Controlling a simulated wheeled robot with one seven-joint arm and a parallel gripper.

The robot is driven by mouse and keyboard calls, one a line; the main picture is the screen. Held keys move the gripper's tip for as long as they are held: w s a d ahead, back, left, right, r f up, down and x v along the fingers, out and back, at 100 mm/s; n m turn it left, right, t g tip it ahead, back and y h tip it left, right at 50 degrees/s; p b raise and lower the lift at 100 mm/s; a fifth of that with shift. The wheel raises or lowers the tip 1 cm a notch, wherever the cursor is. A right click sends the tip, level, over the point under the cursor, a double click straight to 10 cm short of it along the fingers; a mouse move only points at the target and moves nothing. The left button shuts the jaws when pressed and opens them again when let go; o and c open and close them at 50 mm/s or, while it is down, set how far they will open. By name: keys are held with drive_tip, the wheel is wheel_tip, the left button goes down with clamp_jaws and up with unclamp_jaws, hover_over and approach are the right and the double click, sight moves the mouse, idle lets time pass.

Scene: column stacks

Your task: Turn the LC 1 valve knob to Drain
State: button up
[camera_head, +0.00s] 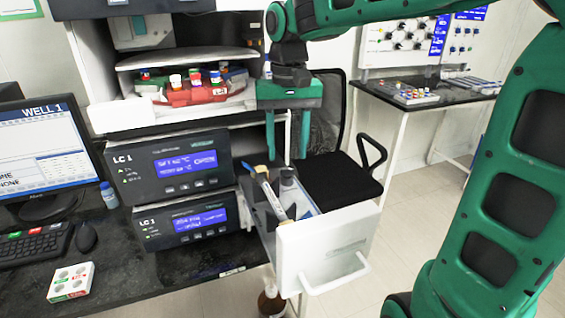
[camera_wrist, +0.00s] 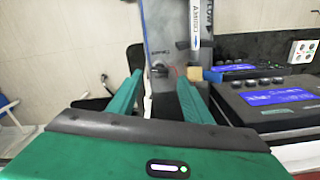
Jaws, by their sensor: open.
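The LC 1 stack has an upper module (camera_head: 172,162) and a lower module (camera_head: 185,217), both with lit blue displays. The wrist view shows a grey panel (camera_wrist: 160,30) and a white label strip (camera_wrist: 195,25) with blue lettering. A small dark round part (camera_wrist: 159,71) on the panel shows between my fingers; I cannot tell surely that it is the valve knob. My gripper (camera_head: 287,157) is open, fingers pointing down above the drawer. No contact is clear.
A black chair (camera_head: 335,180) stands behind the drawer. A monitor (camera_head: 45,150), a keyboard (camera_head: 35,243) and a white vial box (camera_head: 71,282) are on the left bench. A brown bottle (camera_head: 271,300) is below the drawer. A side table (camera_head: 440,93) is at the back right.

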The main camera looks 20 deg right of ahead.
sight(287, 172)
drive_tip(key=shift+f, duration=2.2)
drive_tip(key=c, duration=1.1)
drive_tip(key=shift+o, duration=0.2)
